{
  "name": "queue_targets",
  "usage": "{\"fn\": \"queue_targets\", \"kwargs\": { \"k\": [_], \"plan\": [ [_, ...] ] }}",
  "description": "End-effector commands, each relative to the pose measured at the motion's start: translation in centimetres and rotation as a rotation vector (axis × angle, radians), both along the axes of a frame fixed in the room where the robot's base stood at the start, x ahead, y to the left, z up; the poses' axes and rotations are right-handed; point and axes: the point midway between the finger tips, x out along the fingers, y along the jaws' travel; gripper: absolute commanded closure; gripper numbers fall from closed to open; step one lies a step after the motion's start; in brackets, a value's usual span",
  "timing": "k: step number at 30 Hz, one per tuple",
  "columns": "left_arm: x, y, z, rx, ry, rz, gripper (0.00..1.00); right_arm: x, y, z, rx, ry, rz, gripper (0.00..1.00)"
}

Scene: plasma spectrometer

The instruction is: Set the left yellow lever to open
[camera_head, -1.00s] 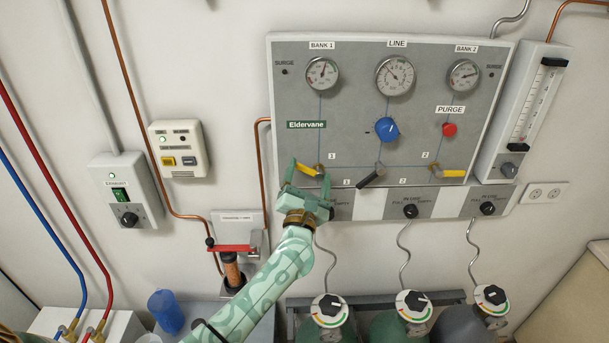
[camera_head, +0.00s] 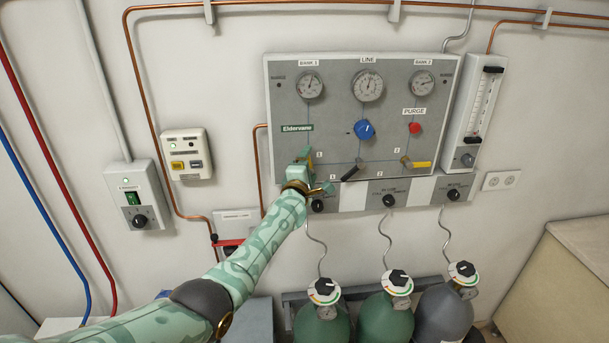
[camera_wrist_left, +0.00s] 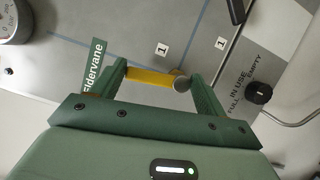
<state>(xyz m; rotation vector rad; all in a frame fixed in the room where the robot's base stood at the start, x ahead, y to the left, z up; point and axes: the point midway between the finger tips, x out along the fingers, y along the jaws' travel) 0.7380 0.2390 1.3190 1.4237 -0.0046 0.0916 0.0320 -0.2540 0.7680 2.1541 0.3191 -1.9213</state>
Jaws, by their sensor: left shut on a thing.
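The left yellow lever shows in the left wrist view (camera_wrist_left: 150,78) between the two fingers of my left gripper (camera_wrist_left: 163,82). One finger is at its free end and the other is beside its round pivot. In the head view the lever (camera_head: 309,158) is mostly hidden by my left gripper (camera_head: 315,172); the visible part stands about upright, along the panel's blue line. My left gripper is shut on it at the lower left of the grey panel (camera_head: 290,102). My right gripper is not in view.
A black-handled lever (camera_head: 351,172) sits close to the right of my gripper. The right yellow lever (camera_head: 420,164) points right. A blue knob (camera_head: 364,130) and red button (camera_head: 415,128) are above. Black selector knobs (camera_head: 389,201) and gas cylinders (camera_head: 388,318) are below.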

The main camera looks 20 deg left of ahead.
Motion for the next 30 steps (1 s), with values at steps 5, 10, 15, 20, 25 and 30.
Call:
{"fn": "queue_targets", "kwargs": {
  "k": [5,10,15,20,25,30],
  "plan": [
    [0.8,-0.3,0.7,0.084,0.034,0.0,0.67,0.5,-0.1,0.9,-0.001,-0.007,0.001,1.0],
    [1.1,-0.4,0.7,0.134,0.057,0.001,0.67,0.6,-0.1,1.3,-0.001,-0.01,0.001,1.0],
    [1.2,-0.5,0.6,0.155,0.067,0.001,0.67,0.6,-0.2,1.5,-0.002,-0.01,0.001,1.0],
    [1.2,-0.5,0.5,0.162,0.069,0.001,0.67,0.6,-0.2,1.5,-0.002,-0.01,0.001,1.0],
    [1.2,-0.5,0.6,0.163,0.068,0.001,0.67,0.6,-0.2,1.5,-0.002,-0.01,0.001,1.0],
    [1.2,-0.5,0.5,0.164,0.069,0.001,0.05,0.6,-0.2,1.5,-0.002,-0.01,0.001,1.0]
  ]
}}
